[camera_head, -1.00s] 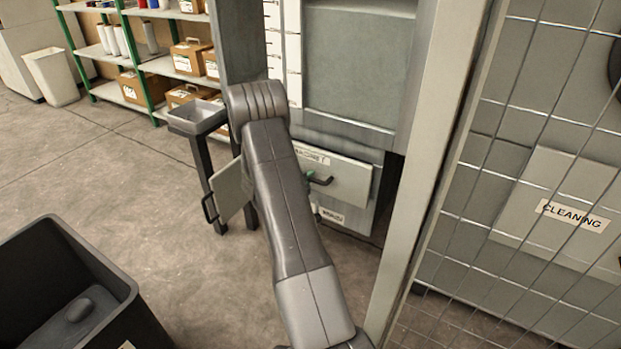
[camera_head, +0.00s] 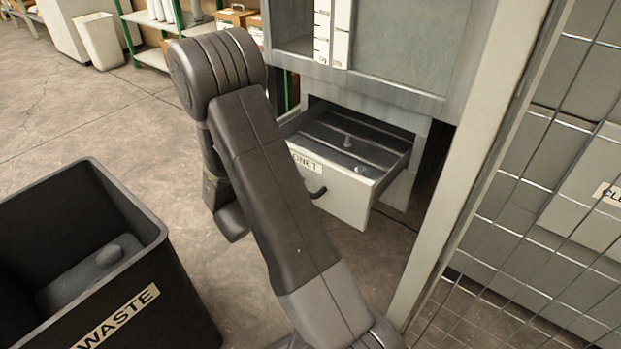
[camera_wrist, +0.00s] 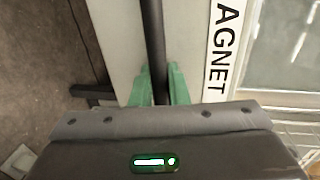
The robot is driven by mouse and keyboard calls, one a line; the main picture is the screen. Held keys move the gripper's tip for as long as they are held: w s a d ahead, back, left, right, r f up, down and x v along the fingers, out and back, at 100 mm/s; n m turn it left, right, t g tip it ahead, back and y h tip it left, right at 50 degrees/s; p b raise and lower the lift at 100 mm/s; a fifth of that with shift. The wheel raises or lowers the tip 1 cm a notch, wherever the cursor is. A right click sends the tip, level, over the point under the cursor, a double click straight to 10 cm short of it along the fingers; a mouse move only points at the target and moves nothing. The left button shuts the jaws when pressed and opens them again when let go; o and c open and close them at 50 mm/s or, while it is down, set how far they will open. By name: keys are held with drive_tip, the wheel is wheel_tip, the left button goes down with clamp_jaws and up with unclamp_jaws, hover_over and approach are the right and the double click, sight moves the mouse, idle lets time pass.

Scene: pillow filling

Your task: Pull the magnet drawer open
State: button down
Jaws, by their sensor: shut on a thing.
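The magnet drawer (camera_head: 343,199) stands pulled out from the grey cabinet, with its inside showing. Its front is pale grey, with a label partly covered by my arm. The drawer's label also shows in the wrist view (camera_wrist: 221,48), reading "AGNET". The dark bar handle (camera_wrist: 152,38) runs between the green fingers of my gripper (camera_wrist: 157,86), which is shut on it. In the head view my arm hides the fingers and much of the handle; one end of the handle shows at the drawer front. Small grey items (camera_head: 347,141) lie in the drawer.
A black waste bin (camera_head: 150,262) stands at the lower left. A pale post (camera_head: 470,170) and a wire mesh panel (camera_head: 560,190) stand close on the right. Bare floor lies to the left, with shelves and a white bin (camera_head: 99,40) at the back.

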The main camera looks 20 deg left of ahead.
drive_tip(key=shift+f+v, duration=0.2)
drive_tip(key=shift+v, duration=0.8)
drive_tip(key=shift+f+v, duration=0.2)
drive_tip(key=shift+v, duration=0.75)
drive_tip(key=shift+s+a, duration=0.1)
drive_tip(key=c, duration=1.5)
unclamp_jaws()
